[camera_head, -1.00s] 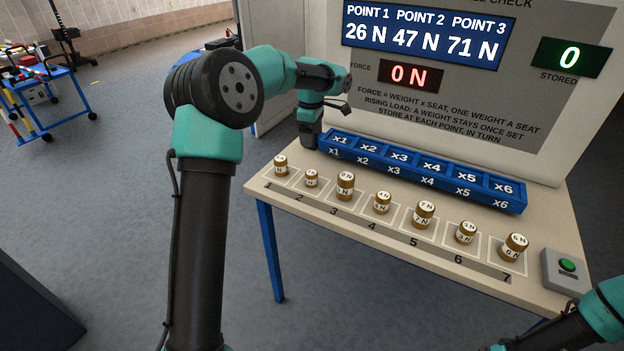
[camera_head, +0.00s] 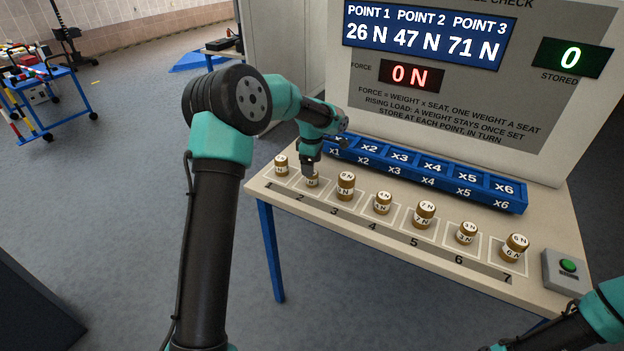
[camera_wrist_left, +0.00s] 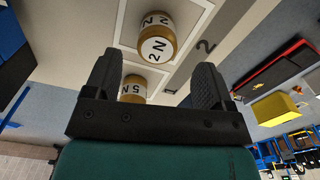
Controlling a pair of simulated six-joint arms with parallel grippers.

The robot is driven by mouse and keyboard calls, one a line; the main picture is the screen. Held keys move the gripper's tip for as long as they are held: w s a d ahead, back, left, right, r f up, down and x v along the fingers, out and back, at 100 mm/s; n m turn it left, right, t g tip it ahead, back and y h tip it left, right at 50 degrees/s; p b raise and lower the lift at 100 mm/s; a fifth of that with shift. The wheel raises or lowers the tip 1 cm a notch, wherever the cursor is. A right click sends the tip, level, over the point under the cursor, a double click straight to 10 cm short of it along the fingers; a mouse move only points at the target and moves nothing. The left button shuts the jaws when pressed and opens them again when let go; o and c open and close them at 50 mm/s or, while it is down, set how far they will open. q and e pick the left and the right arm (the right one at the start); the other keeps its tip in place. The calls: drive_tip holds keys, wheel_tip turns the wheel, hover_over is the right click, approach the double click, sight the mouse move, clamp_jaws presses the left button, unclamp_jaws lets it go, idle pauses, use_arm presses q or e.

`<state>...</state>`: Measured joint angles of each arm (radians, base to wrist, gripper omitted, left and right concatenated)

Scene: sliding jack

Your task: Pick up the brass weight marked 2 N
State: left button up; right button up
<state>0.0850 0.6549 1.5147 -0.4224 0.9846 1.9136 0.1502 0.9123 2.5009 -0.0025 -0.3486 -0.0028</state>
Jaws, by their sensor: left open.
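The brass weight marked 2 N (camera_head: 312,181) stands upright in square 2 on the bench, partly hidden under my left gripper in the head view. In the left wrist view the 2 N weight (camera_wrist_left: 157,40) shows its label clearly, just beyond the fingertips. My left gripper (camera_head: 309,168) is above it, pointing down. In the left wrist view my left gripper (camera_wrist_left: 157,76) has its two fingers wide apart with nothing held between them. My right arm shows only at the lower right edge of the head view, its gripper out of sight.
The weight marked 5 N (camera_wrist_left: 133,89) stands in square 1 (camera_head: 281,165), close by. Several other brass weights stand in a row to the right. A blue tray (camera_head: 430,182) with seats x1 to x6 runs behind them. A green button box (camera_head: 565,270) is at the right end.

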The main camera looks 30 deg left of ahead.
use_arm(q)
drive_tip(key=shift+f, duration=0.55)
drive_tip(key=shift+w+f, duration=0.15)
drive_tip(key=shift+f, duration=2.45)
drive_tip(key=c, duration=1.1)
drive_tip(key=shift+r, duration=0.1)
